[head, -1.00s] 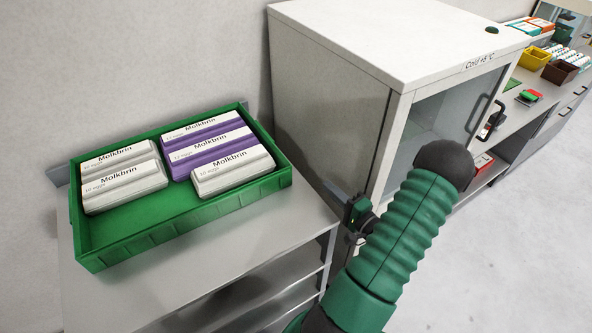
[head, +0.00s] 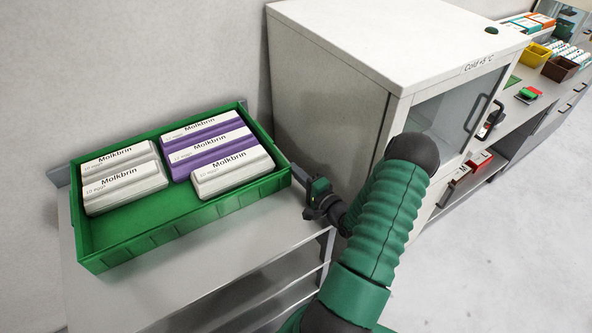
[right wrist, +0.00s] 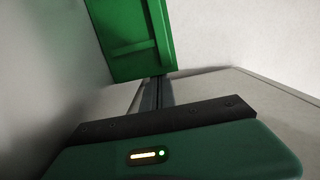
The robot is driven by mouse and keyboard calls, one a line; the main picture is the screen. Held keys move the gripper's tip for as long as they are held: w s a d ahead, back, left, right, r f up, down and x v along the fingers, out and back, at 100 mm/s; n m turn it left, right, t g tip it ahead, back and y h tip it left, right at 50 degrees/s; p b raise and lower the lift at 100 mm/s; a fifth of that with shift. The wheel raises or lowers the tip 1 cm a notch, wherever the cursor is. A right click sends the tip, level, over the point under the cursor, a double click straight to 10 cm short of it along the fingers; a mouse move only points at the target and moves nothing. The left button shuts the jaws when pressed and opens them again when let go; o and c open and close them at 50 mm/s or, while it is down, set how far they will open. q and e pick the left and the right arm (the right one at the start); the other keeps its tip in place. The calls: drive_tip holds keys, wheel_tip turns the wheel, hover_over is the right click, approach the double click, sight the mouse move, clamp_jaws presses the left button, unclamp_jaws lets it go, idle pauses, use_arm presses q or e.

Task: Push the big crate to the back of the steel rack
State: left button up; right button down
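My left gripper is not in view.
A white cold cabinet (head: 330,110) stands right of the rack, close to my right arm. A counter with a yellow bin (head: 533,56) and a brown bin (head: 560,69) lies beyond it. The rack's front strip is bare.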

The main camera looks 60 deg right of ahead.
drive_tip(key=shift+d+f, duration=0.15)
drive_tip(key=shift+d, duration=0.05)
drive_tip(key=shift+w+a+p, duration=0.1)
drive_tip(key=shift+a+p, duration=0.2)
drive_tip(key=shift+a, duration=1.2)
drive_tip(key=shift+w, duration=0.15)
